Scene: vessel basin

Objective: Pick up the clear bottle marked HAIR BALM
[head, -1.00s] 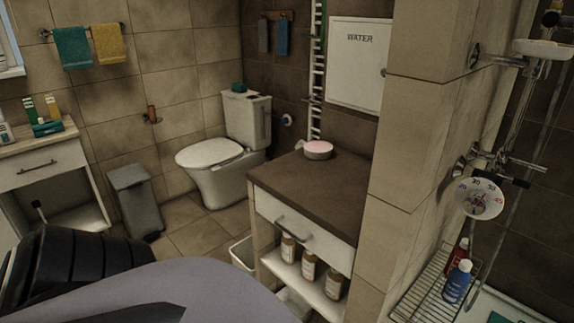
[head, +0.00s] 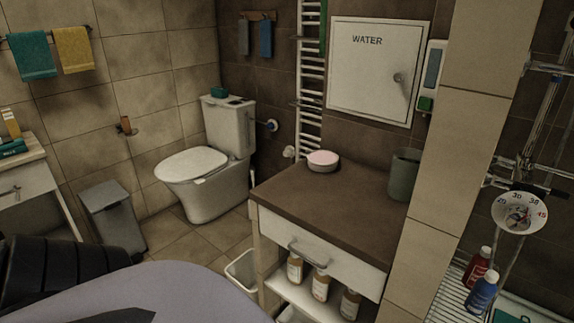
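I cannot make out a clear bottle marked HAIR BALM in the head view. Several small amber bottles with pale labels, one of them here (head: 321,285), stand on the open shelf under the drawer of the brown-topped cabinet; their lettering is too small to read. A red bottle (head: 477,268) and a blue bottle (head: 482,292) stand on a wire rack at the lower right, also unreadable. Neither of my grippers shows.
The cabinet's brown top (head: 318,205) holds a round pink-topped container (head: 323,161) and a grey-green cup (head: 403,174). A toilet (head: 205,170) and a grey bin (head: 112,215) stand to the left. A tiled wall edge (head: 430,210) separates the cabinet from the shower. Some tiled floor (head: 188,238) is clear.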

